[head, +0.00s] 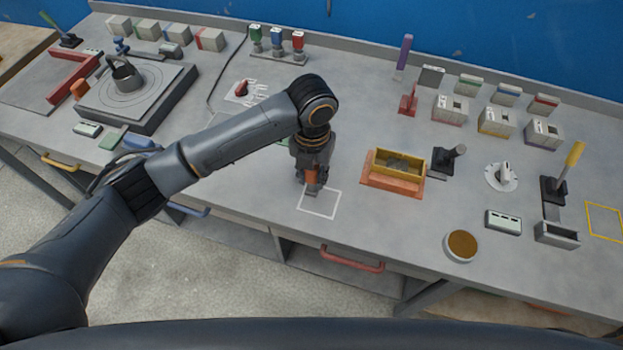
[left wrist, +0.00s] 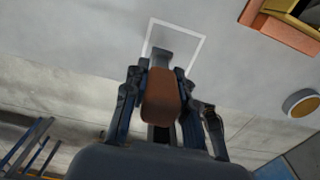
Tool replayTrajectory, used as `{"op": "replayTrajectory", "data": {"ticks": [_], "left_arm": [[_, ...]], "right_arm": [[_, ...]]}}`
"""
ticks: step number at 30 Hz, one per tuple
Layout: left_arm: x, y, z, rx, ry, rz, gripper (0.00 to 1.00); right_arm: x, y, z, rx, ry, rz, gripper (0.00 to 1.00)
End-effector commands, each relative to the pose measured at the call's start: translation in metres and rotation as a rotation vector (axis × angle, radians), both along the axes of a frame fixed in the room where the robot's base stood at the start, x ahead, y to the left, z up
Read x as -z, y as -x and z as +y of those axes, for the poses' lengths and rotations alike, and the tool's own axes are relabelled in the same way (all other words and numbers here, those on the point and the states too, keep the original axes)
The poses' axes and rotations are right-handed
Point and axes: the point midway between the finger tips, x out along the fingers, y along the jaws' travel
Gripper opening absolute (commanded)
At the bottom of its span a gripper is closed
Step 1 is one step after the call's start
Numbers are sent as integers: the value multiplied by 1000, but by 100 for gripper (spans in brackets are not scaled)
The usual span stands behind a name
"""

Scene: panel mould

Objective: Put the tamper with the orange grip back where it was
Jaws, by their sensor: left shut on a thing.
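The tamper's orange-brown grip (head: 310,177) shows below my left gripper (head: 311,182), which points down over the bench and is shut on it. The left wrist view shows the grip (left wrist: 162,98) between the two fingers of my gripper (left wrist: 163,105). The tamper's grey foot (left wrist: 176,58) shows beyond the grip, overlapping the near left part of a white square outline (left wrist: 203,50). In the head view the outline (head: 334,204) lies under and right of the tamper. I cannot tell whether the foot touches the bench. My right gripper is not in view.
An orange and yellow mould box (head: 393,185) stands right of the outline. A black lever device (head: 443,163) is beside it. A round brown-filled dish (head: 461,246) sits near the front edge. The bench (head: 375,225) is clear between outline and dish.

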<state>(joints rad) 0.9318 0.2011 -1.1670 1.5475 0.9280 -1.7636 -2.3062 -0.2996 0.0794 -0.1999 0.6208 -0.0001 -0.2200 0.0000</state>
Motion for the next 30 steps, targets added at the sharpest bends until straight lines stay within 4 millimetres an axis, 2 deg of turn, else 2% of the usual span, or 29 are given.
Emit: {"op": "replayTrajectory", "data": {"ticks": [4,8,19,20,23,30], "left_arm": [[18,-2,1,-1,-2,3,0],[32,-3,1,-1,-1,1,0],[38,-4,1,-1,-1,-1,0],[38,-3,1,-1,-1,-1,29],[38,-3,1,-1,-1,-1,49],[37,-3,1,-1,-2,-2,50]], "right_arm": [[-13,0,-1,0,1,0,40],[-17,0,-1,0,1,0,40],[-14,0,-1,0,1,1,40],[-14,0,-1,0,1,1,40],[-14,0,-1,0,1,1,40],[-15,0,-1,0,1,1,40]]}}
